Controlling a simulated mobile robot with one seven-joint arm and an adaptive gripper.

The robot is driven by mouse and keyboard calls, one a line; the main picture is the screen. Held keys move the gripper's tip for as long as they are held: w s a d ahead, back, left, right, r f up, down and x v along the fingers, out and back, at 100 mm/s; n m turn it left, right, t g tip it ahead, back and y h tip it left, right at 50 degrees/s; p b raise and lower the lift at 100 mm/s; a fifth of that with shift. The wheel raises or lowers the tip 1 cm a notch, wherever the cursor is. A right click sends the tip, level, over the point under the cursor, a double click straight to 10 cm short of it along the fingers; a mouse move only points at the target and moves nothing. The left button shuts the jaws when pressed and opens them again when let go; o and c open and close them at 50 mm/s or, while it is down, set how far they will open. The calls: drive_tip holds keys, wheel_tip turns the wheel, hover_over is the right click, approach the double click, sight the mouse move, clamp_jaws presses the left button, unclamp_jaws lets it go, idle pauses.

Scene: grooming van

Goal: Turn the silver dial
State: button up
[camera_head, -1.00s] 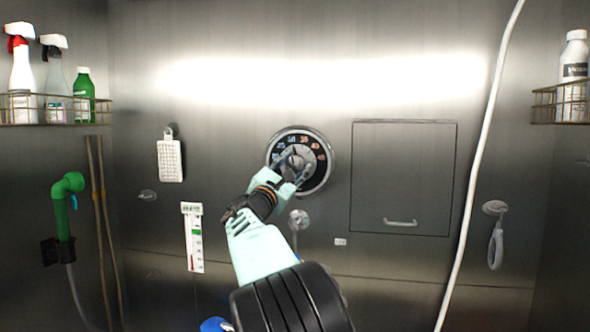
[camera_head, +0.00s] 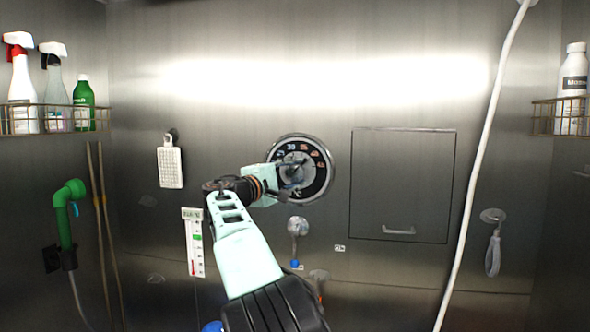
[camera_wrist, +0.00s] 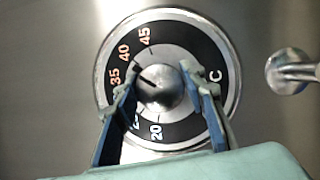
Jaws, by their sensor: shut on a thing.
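The silver dial is a round knob with a dark pointer line, in the middle of a black ring with temperature numbers and a silver rim. In the head view the dial (camera_head: 294,172) is on the back wall, partly hidden by my gripper (camera_head: 290,182). In the wrist view the knob (camera_wrist: 160,88) sits between the two fingers of my gripper (camera_wrist: 161,88). The fingers are shut on the knob, one on each side. The pointer line lies toward the upper left, between 35 and 40. The finger on the left hides part of the lower numbers.
A silver fitting (camera_head: 298,226) sticks out of the wall below the dial. A square panel with a handle (camera_head: 402,185) is to the right. A thermometer (camera_head: 194,242) and a white brush (camera_head: 170,163) hang to the left. A white hose (camera_head: 480,160) runs down the right side.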

drive_tip(key=shift+m+g, duration=0.3)
drive_tip(key=shift+m, duration=0.2)
drive_tip(key=shift+p, duration=0.3)
drive_tip(key=o, duration=1.2)
drive_tip(key=shift+d, duration=0.1)
drive_tip(key=shift+c, duration=0.2)
drive_tip(key=v, duration=1.2)
